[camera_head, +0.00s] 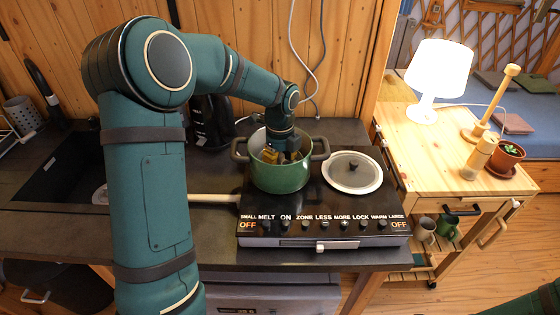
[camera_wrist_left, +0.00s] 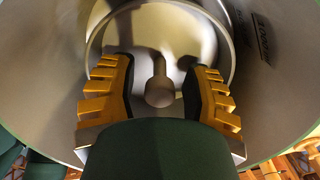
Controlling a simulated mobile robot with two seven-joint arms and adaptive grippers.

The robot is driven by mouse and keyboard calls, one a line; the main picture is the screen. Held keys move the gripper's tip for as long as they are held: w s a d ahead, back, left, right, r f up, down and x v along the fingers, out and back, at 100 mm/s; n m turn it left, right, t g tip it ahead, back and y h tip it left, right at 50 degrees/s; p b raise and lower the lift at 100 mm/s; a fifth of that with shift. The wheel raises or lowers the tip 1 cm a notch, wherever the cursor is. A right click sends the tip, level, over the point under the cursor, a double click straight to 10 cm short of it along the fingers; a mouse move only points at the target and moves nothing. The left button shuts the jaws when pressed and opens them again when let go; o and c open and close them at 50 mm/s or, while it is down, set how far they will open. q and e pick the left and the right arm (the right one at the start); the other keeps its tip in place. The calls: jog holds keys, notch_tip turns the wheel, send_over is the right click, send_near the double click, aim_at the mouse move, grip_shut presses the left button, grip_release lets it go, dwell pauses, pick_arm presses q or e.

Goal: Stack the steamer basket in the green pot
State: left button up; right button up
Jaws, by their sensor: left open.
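The green pot (camera_head: 281,178) stands on the black cooktop. My left gripper (camera_head: 282,155) reaches down into it from above. In the left wrist view the pot's grey inner wall (camera_wrist_left: 50,90) surrounds the open fingers (camera_wrist_left: 160,75). The metal steamer basket (camera_wrist_left: 160,92) appears inside the pot, with its round rim and a central post ending in a knob. The knob stands between the two fingers, with a gap on each side. In the head view the gripper and pot wall hide the basket. My right gripper is out of view.
A dark kettle (camera_head: 211,122) stands behind at left. A sink (camera_head: 62,170) is at far left. A wooden side table (camera_head: 415,150) holds a lamp (camera_head: 437,75) and a potted plant (camera_head: 506,158).

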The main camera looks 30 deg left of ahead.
aim_at(280, 155)
pick_arm(q)
notch_tip(280, 155, up, 12)
jog(key=p, duration=0.2)
dwell(0.7)
